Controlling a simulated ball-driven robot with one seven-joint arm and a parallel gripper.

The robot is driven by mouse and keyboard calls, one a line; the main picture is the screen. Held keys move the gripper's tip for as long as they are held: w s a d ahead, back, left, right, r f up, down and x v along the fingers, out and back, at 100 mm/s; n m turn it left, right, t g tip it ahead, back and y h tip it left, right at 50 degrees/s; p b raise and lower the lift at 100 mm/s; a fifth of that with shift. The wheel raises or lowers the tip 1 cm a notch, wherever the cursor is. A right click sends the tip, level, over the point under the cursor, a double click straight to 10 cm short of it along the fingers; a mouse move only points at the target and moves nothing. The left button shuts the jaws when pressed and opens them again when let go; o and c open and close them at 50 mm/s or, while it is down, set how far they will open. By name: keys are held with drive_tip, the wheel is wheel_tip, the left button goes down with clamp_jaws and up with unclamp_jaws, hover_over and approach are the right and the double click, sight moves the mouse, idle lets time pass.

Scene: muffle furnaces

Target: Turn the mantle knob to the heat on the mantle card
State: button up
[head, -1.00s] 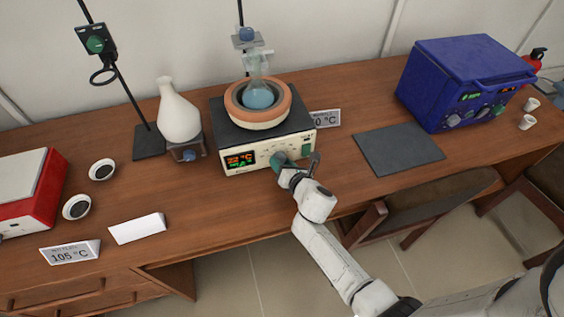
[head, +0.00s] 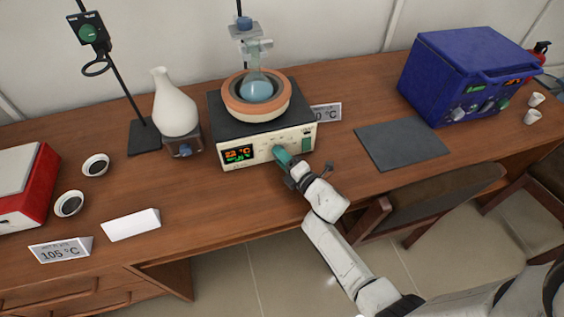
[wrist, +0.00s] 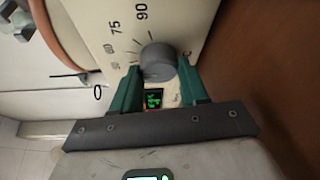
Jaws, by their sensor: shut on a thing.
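The heating mantle (head: 232,123) stands mid-table, with an orange-and-green lit display (head: 238,154) on its front. Its grey knob (wrist: 158,63) shows in the wrist view beside dial marks including 75 and 90. My gripper (head: 281,156) is at the mantle's front; its green fingertips (wrist: 160,80) are shut on the knob from both sides. The knob's pointer cannot be made out. The mantle card (head: 329,112) stands behind the mantle's right side; only "0 °C" at its end shows, the rest hidden by the mantle.
A round-bottom flask (head: 257,88) sits in the mantle's bowl. A white flask (head: 174,106) stands to its left. Another card (head: 60,250) reads 105 °C. A dark mat (head: 402,143) and blue furnace (head: 460,75) are at right. Chairs (head: 420,199) stand by the table's front edge.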

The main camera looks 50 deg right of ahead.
drive_tip(key=shift+f+m+t+b, duration=0.2)
drive_tip(key=shift+m+t+b, duration=0.3)
drive_tip(key=shift+m+b, duration=0.65)
drive_tip(key=shift+r+m, duration=0.1)
drive_tip(key=shift+m, duration=0.15)
drive_tip(key=o, duration=1.1)
drive_tip(key=shift+c, duration=0.2)
drive_tip(key=shift+s, duration=0.15)
drive_tip(key=s, duration=0.3)
drive_tip(key=s+a+b, duration=0.1)
drive_tip(key=s, duration=0.3)
drive_tip(key=s+a, duration=0.1)
drive_tip(key=s, duration=0.2)
drive_tip(key=shift+s+a+b, duration=0.1)
drive_tip(key=shift+s+b, duration=0.1)
drive_tip(key=shift+b, duration=0.15)
drive_tip(key=shift+w, duration=0.1)
